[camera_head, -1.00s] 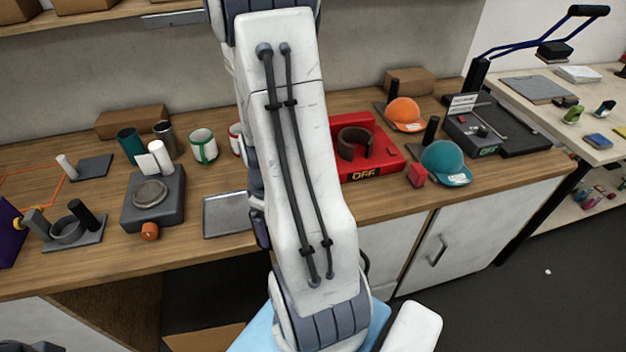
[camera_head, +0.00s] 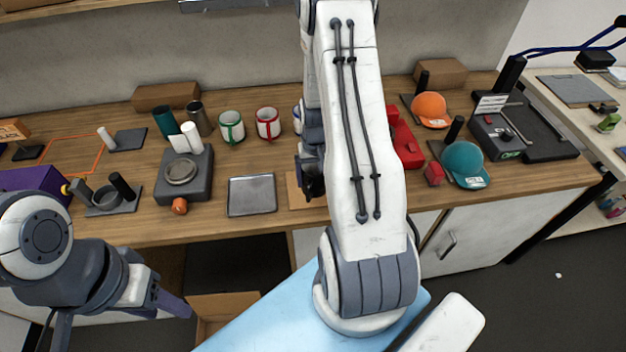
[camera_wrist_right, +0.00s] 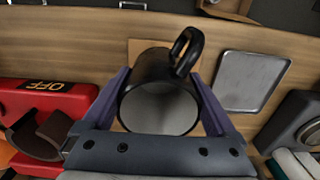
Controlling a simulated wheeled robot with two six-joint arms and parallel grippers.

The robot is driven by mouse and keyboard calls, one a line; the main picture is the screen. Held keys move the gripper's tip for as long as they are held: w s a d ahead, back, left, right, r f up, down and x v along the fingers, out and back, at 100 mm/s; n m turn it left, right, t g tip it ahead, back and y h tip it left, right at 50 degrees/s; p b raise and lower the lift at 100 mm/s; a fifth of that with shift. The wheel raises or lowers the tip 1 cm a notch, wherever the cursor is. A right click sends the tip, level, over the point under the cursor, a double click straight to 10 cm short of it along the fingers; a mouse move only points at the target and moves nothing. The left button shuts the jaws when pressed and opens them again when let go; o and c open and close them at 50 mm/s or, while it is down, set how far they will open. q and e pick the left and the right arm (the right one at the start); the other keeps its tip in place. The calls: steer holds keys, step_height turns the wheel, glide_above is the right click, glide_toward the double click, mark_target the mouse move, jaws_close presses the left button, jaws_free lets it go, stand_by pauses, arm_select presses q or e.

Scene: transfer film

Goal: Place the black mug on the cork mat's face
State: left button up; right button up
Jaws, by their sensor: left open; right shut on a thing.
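The black mug (camera_wrist_right: 150,68) is between the fingers of my right gripper (camera_wrist_right: 160,85), which is shut on it. Its pale inside faces the wrist camera and its black handle points up and to the right. The tan cork mat (camera_head: 296,192) lies on the counter near the front edge, right of the metal tray; my right arm hides part of it. In the wrist view the mat (camera_wrist_right: 134,46) shows beyond the mug; I cannot tell whether they touch. My left gripper (camera_head: 178,304) is open and empty at lower left, in front of the counter.
A metal tray (camera_head: 252,196) is close on the mat's left. A red OFF tray (camera_wrist_right: 50,99) is on its other side, mostly behind my arm in the head view. Green-banded (camera_head: 231,127) and red-banded (camera_head: 268,123) mugs stand behind. A grey scale-like block (camera_head: 198,165) is further left.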

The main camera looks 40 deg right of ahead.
steer(key=shift+w+a+f, duration=0.15)
steer(key=shift+w+f, duration=0.25)
steer(key=shift+w, duration=0.3)
step_height(320, 180, down, 4)
steer(key=shift+r+p, duration=0.25)
steer(key=shift+p, duration=0.8)
steer(key=shift+f, duration=0.3)
steer(key=shift+f, duration=0.1)
steer(key=o, duration=1.4)
